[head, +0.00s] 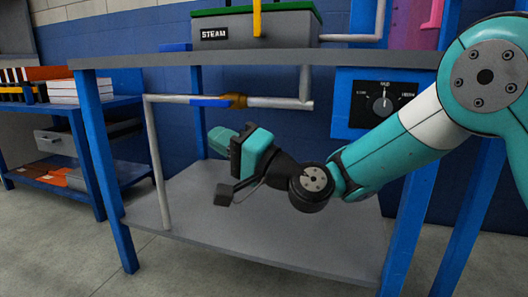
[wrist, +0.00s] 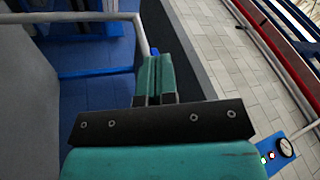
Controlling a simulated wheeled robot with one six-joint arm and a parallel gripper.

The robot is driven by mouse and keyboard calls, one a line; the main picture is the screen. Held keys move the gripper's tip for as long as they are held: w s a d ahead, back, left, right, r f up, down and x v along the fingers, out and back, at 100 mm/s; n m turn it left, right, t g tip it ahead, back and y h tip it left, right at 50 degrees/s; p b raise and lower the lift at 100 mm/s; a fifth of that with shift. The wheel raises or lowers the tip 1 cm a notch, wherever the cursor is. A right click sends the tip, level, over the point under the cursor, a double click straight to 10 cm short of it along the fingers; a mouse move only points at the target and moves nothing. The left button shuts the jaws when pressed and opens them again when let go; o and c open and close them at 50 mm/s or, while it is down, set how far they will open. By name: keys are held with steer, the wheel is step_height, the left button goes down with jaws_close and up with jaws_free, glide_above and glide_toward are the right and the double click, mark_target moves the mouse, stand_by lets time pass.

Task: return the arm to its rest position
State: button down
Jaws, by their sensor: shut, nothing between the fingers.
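My gripper (head: 220,140) is at the end of my teal arm, which reaches in from the right in the head view. It is in the space between the grey bench top (head: 270,59) and the grey lower shelf (head: 282,215). Its fingers point left and are pressed together, with nothing between them. In the wrist view my gripper (wrist: 154,70) shows two teal fingers side by side beyond a black bracket.
A pipe with a blue valve lever (head: 212,101) runs under the bench top, above my gripper. A blue dial panel (head: 378,105) is behind my arm. Blue bench legs (head: 104,165) stand at left. A grey box marked STEAM (head: 250,31) is on top.

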steer(key=s+d+r+n+g+h+p, duration=0.55)
steer(key=s+d+r+n+p, duration=0.2)
steer(key=s, duration=0.25)
steer(key=s+d+r+g+h+p, duration=0.25)
steer(key=s+d+h+p, duration=0.8)
steer(key=s+d, duration=0.65)
step_height(320, 180, up, 36)
steer(key=w+p, duration=0.1)
steer(key=p, duration=3.5)
steer(key=shift+w+d+f+g+p, duration=0.25)
steer(key=shift+w+d+g+p, duration=0.05)
steer(key=shift+w+g, duration=0.1)
